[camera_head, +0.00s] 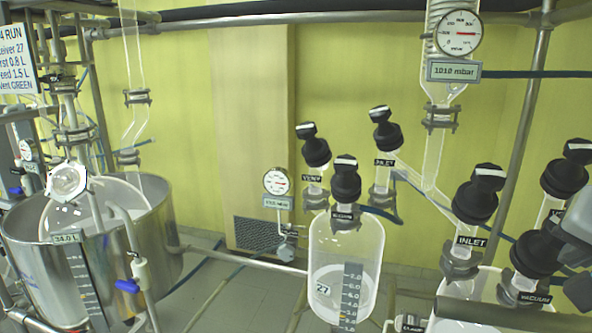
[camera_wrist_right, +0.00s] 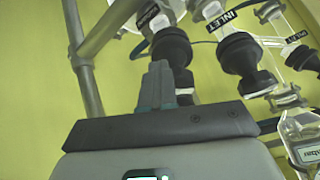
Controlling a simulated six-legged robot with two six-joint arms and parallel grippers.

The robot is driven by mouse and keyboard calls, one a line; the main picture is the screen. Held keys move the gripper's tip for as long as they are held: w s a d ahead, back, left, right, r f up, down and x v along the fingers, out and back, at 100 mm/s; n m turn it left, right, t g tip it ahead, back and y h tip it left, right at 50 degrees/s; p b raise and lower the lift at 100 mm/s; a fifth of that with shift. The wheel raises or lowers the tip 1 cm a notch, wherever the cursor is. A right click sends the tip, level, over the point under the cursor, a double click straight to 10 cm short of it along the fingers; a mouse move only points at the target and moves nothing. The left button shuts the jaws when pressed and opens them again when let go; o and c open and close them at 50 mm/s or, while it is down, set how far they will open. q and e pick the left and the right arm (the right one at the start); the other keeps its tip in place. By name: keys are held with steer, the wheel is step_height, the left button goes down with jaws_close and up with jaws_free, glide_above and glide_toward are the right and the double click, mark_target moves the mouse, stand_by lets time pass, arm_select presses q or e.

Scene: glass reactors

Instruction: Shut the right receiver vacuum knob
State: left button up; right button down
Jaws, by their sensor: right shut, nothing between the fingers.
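The right receiver (camera_head: 470,298) is a clear glass vessel at the bottom right of the head view, cut off by the frame. Its black vacuum knob (camera_head: 533,256) stands on a glass neck with a VACUUM label below it. My right gripper (camera_head: 567,250) comes in from the right edge, close beside that knob, and partly covers its right side. In the right wrist view the gripper's fingers (camera_wrist_right: 160,85) are shut and empty, just in front of a black knob (camera_wrist_right: 172,46). I cannot tell whether they touch it. The knob's setting is hidden. My left gripper is not in view.
The inlet knob (camera_head: 475,200) stands close to the left of the vacuum knob, and another black knob (camera_head: 566,175) rises behind it. The left receiver (camera_head: 345,265) carries similar knobs. A metal post (camera_head: 520,130) stands behind. A steel vessel (camera_head: 150,230) is at far left.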

mark_target(548, 239)
steer(key=shift+w+a+r, duration=0.1)
steer(key=shift+r, duration=0.1)
steer(key=shift+w+a+r, duration=0.1)
steer(key=shift+w+a, duration=0.2)
steer(key=shift+a, duration=0.1)
steer(key=shift+w+a+r+p, duration=0.2)
steer(key=shift+w+a+p, duration=0.25)
steer(key=shift+w+p, duration=0.05)
steer(key=shift+w+a+r, duration=0.1)
steer(key=shift+w+a, duration=0.05)
steer(key=shift+w, duration=0.1)
steer(key=shift+a+f, duration=0.2)
steer(key=shift+f, duration=0.05)
stand_by(0.5)
